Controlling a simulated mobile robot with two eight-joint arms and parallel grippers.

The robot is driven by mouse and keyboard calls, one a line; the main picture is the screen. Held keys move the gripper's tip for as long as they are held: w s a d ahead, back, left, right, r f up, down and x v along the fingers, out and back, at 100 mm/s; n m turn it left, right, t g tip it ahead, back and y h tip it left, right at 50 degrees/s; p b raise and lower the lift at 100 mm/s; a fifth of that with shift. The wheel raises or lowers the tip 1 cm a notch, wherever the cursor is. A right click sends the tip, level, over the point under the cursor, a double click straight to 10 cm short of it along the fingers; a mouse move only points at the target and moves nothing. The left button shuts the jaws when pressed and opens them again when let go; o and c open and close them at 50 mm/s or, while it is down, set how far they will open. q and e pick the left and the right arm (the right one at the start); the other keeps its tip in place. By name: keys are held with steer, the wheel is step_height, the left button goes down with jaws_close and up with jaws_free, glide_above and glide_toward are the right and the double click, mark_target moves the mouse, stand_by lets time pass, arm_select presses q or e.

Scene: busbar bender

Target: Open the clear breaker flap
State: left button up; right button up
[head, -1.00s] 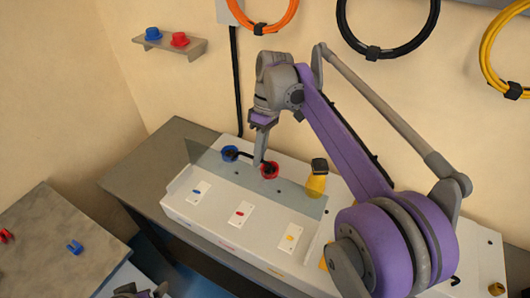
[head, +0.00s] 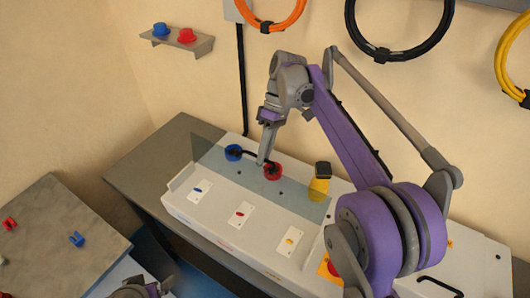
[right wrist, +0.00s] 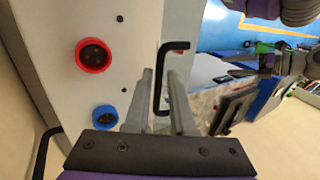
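The clear flap (head: 215,158) is a thin see-through grey panel over the back half of the white breaker box. It slants up past the box's left back edge; its exact angle is hard to tell. A black bar handle (right wrist: 161,82) shows in the right wrist view between the two finger tips, with space on both sides. My right gripper (right wrist: 160,82) is open around this handle; whether it touches is unclear. In the head view the right gripper (head: 261,160) points down between the blue socket (head: 233,152) and red socket (head: 272,171).
The white box (head: 215,222) carries several small switch plates. A yellow and black piece (head: 319,182) stands right of the red socket. A grey table (head: 60,235) with red and blue clips is at left. A wall shelf (head: 185,42) holds blue and red pieces; cable coils hang above.

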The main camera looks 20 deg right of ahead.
steer(key=shift+o, duration=1.2)
steer(key=shift+r, duration=0.15)
step_height(320, 180, up, 10)
steer(key=p, duration=0.1)
